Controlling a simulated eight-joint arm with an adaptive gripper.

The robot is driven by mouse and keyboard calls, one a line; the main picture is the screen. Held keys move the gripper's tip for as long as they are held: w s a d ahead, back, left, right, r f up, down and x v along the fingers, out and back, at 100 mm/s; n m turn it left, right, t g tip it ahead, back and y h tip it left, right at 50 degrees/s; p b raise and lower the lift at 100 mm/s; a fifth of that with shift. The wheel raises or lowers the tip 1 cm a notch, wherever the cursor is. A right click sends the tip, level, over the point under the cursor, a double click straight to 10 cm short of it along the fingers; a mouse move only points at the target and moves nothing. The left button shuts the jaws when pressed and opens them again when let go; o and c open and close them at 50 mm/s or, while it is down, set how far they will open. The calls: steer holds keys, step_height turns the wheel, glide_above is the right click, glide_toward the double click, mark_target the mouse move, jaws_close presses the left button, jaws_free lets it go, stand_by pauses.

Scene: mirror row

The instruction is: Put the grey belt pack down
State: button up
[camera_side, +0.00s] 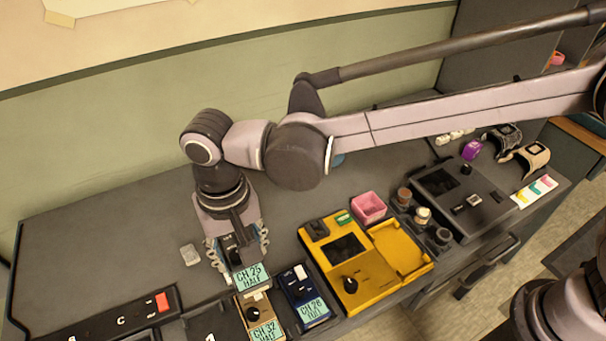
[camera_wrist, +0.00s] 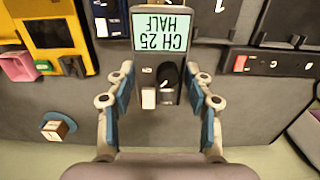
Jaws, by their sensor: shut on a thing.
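My gripper (camera_side: 238,245) points down and is shut on a belt pack with a lit "CH 25 HALF" screen (camera_side: 250,277). In the wrist view my gripper's blue pads (camera_wrist: 160,95) stand either side of the dark grey belt pack (camera_wrist: 160,72), which has a black knob and a white switch. Its screen looks large and close there, so it seems to be above the table; the exact gap is unclear. The fingers hide its sides in the side view. A brown belt pack (camera_side: 256,308) reading "CH 32 HALF" and a blue belt pack (camera_side: 303,290) stand just beyond it at the front.
A dark strip lettered "C" (camera_side: 120,321) with a red part lies at front left. A small pale block (camera_side: 190,254) lies left of my gripper. A yellow case (camera_side: 385,287) and pink bin (camera_side: 368,206) stand to the right. The table's left part (camera_side: 100,235) is bare.

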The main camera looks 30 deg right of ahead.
steer(key=w+d+m, duration=0.5)
steer(key=w+d, duration=0.5)
steer(key=d, duration=0.6)
steer(key=w+d+m, duration=0.5)
steer(key=w+d, duration=0.5)
steer(key=d, duration=0.5)
steer(key=s+d+m, duration=0.2)
steer(key=d+m, duration=0.6)
steer(key=d, duration=2.6)
steer(key=w+a+f, duration=0.7)
steer(key=w+a, duration=0.1)
steer(key=shift+f, duration=2.3)
steer(key=shift+f, duration=0.15)
steer(key=o, duration=1.3)
